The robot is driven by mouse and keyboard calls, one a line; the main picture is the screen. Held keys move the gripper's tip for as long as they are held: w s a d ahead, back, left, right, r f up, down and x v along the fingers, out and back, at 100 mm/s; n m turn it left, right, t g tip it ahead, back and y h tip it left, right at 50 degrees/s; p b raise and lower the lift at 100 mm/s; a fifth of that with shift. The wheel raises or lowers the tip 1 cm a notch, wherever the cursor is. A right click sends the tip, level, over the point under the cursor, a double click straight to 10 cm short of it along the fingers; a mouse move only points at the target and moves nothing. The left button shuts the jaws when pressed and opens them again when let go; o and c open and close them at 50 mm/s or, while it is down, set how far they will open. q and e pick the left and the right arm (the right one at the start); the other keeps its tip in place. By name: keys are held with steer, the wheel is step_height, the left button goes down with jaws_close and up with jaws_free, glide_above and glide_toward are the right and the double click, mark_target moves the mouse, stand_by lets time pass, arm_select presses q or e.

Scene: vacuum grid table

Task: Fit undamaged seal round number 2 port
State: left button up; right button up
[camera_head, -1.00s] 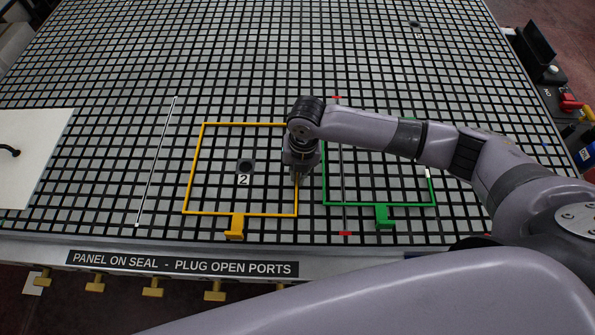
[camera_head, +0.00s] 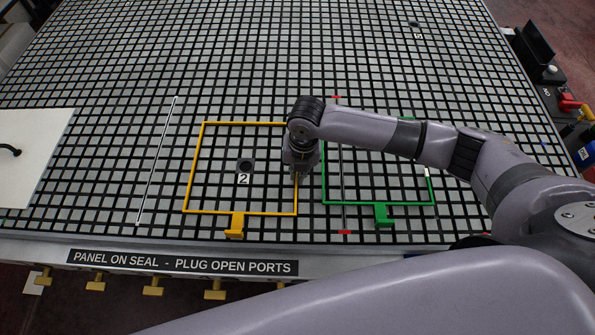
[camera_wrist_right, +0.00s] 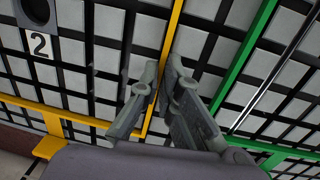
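A yellow square frame seal (camera_head: 240,213) with a front tab lies flat around the dark port (camera_head: 245,166) labelled 2; I see no break in its visible parts. My right gripper (camera_head: 298,172) points down at its right side. In the right wrist view the fingers (camera_wrist_right: 163,65) stand close together on either side of the yellow bar (camera_wrist_right: 174,25) and look shut on it. Port 2 (camera_wrist_right: 36,10) shows there at top left. A green frame seal (camera_head: 350,203) lies to the right, with a pale break on its right side. My left gripper is out of view.
A thin white strip (camera_head: 157,160) lies left of the yellow seal. A white panel (camera_head: 35,145) covers the table's left edge. Another port (camera_head: 414,23) is far back. The gridded table (camera_head: 240,70) is clear behind. My right arm hides part of the green seal.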

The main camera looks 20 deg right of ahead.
steer(key=o, duration=0.5)
steer(key=shift+s+f, duration=0.3)
steer(key=shift+f, duration=0.1)
steer(key=shift+o, duration=0.3)
steer(key=shift+d, duration=0.1)
step_height(320, 180, up, 12)
steer(key=shift+d+r, duration=0.25)
steer(key=shift+d, duration=0.05)
